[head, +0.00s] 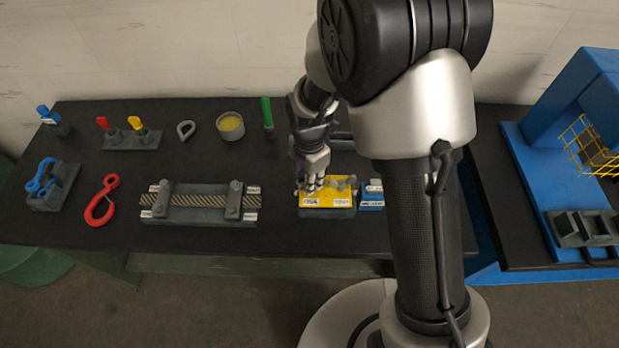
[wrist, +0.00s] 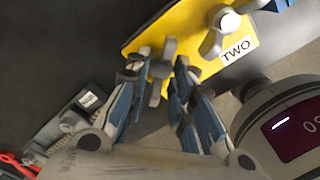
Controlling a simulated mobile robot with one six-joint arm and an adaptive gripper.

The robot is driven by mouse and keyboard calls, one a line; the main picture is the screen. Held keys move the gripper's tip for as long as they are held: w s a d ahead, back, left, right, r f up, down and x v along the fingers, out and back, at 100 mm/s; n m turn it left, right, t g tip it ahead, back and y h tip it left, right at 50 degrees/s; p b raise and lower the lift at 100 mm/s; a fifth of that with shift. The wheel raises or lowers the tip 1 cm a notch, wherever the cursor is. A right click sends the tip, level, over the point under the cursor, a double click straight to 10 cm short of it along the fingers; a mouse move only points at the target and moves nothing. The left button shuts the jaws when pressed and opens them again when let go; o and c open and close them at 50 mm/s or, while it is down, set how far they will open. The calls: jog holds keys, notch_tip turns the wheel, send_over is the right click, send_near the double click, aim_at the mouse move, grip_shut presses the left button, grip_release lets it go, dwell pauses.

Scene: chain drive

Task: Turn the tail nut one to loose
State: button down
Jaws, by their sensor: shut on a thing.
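A yellow block (head: 316,201) with two grey wing-shaped nuts lies near the table's front edge. My gripper (head: 311,186) reaches down over its left part. In the wrist view the fingers (wrist: 160,69) are shut on the first wing nut, the tail nut one (wrist: 167,46), with its wings between the fingertips. The second wing nut (wrist: 221,31) is apart from my gripper, beside a white label reading TWO (wrist: 236,51). The label of the held nut is hidden in the wrist view and too small to read surely in the head view.
A blue labelled block (head: 371,196) stands just right of the yellow block. A round tin (head: 230,126) and a green-handled tool (head: 267,113) are behind.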

jog(key=shift+s+f, duration=0.25)
jog(key=shift+s, duration=0.05)
jog(key=c, duration=1.8)
grip_release()
jog(key=shift+c, duration=0.2)
jog(key=shift+o, duration=0.6)
jog(key=shift+w, duration=0.15)
jog(key=shift+r, duration=0.1)
jog(key=shift+w+r, duration=0.1)
jog(key=shift+r, duration=0.15)
notch_tip(320, 180, up, 12)
jog(key=shift+f, duration=0.25)
